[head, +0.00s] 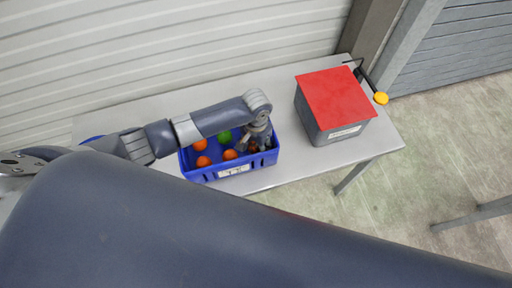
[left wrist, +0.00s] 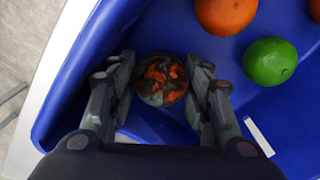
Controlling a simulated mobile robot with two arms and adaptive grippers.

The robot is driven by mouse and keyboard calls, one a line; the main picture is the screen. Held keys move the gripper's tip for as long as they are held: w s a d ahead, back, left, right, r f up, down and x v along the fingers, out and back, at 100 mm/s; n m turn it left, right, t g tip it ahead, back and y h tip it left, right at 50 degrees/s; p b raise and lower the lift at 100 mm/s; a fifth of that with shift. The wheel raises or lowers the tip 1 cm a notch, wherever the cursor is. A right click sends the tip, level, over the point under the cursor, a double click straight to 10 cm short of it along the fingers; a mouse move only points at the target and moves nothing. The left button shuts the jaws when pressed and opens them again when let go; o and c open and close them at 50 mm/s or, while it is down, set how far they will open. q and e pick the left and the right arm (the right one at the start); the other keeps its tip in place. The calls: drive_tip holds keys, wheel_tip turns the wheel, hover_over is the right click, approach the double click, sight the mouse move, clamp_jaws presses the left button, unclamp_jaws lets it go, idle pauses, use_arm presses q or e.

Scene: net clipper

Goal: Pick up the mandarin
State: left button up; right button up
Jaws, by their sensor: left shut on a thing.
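A round mandarin with dark, mouldy-looking patches over orange (left wrist: 160,80) sits between the two fingers of my left gripper (left wrist: 160,88) in the left wrist view. The fingers touch it from both sides and are shut on it. In the head view my left gripper (head: 256,143) reaches down into the right end of the blue crate (head: 210,176), and the mandarin is mostly hidden by it. Whether the mandarin is lifted off the crate's floor I cannot tell. My right gripper is not in view.
Clean orange fruits (head: 203,161) and a green fruit (head: 225,136) lie in the crate, left of my gripper. A grey box with a red top (head: 338,95) stands to the right on the grey table (head: 290,160).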

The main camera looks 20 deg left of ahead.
use_arm(q)
wheel_tip(320, 180, up, 17)
drive_tip(key=b, duration=0.2)
wheel_tip(320, 180, up, 5)
drive_tip(key=n, duration=0.1)
hover_over(256, 145)
drive_tip(key=s+a, duration=0.1)
drive_tip(key=a, duration=0.1)
drive_tip(key=s+a+r+n+b, duration=0.1)
drive_tip(key=s+a+r+n, duration=0.1)
drive_tip(key=s+a+r, duration=0.2)
drive_tip(key=s+r, duration=0.1)
drive_tip(key=s, duration=0.2)
drive_tip(key=shift+n+b, duration=0.4)
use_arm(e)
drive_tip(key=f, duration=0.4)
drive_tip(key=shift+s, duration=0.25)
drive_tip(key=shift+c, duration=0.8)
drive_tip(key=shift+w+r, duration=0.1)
